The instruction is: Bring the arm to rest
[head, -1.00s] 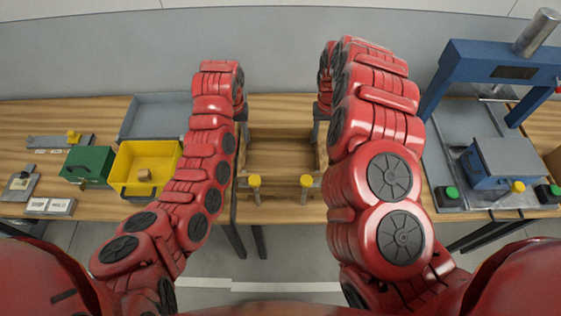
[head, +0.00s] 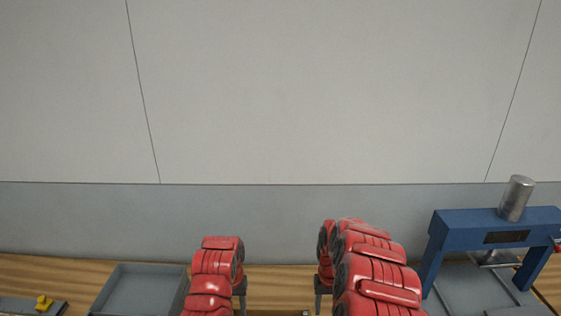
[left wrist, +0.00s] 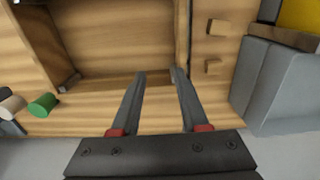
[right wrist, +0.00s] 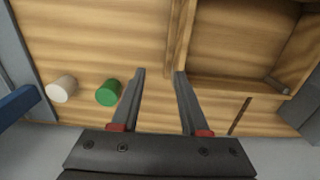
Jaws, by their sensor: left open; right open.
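My two red arms reach forward over the bench. In the head view my left gripper (head: 239,290) and right gripper (head: 319,288) show only in part, low in the picture, with the fingertips not clear. In the left wrist view the left gripper (left wrist: 159,75) is open with nothing between its fingers, near the side wall of a wooden tray (left wrist: 182,35). In the right wrist view the right gripper (right wrist: 160,73) is open and empty, near the tray's opposite side wall (right wrist: 181,40). I cannot tell whether either finger touches the tray.
A blue press frame (head: 440,245) with a metal cylinder (head: 516,198) stands at the right. A grey bin (head: 140,285) is at the left. Green (right wrist: 108,93) and white (right wrist: 61,89) cylinders stand beside the tray. A wall (head: 300,90) rises behind.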

